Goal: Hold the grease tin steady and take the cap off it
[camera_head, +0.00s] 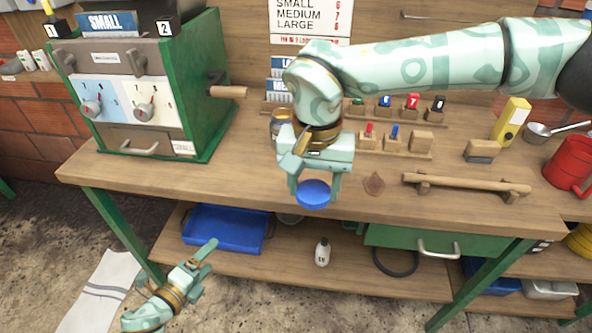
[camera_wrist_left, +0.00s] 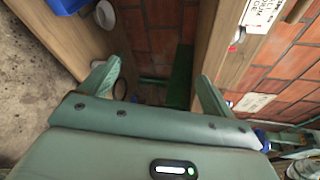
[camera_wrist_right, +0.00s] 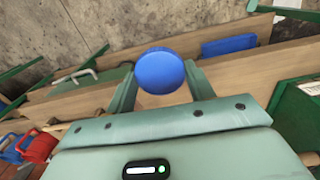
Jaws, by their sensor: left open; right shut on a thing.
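My right gripper (camera_head: 314,183) is shut on a round blue cap (camera_head: 313,195), held above the front part of the workbench. The cap also shows between the fingers in the right wrist view (camera_wrist_right: 160,70). I cannot tell whether anything is attached beneath the cap. A small tin or jar (camera_head: 280,124) with a brownish top stands on the bench behind my right gripper, partly hidden by it; I cannot tell whether it is the grease tin. My left gripper (camera_head: 208,263) is low at the lower left, in front of the bench, open and empty.
The workbench (camera_head: 230,178) carries a green machine (camera_head: 200,90) at left and several small blocks at the back. A wooden handle bar (camera_head: 465,185) and red can (camera_head: 570,163) are at right. A blue tray (camera_head: 228,230) and white bottle (camera_head: 322,253) stand on the lower shelf.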

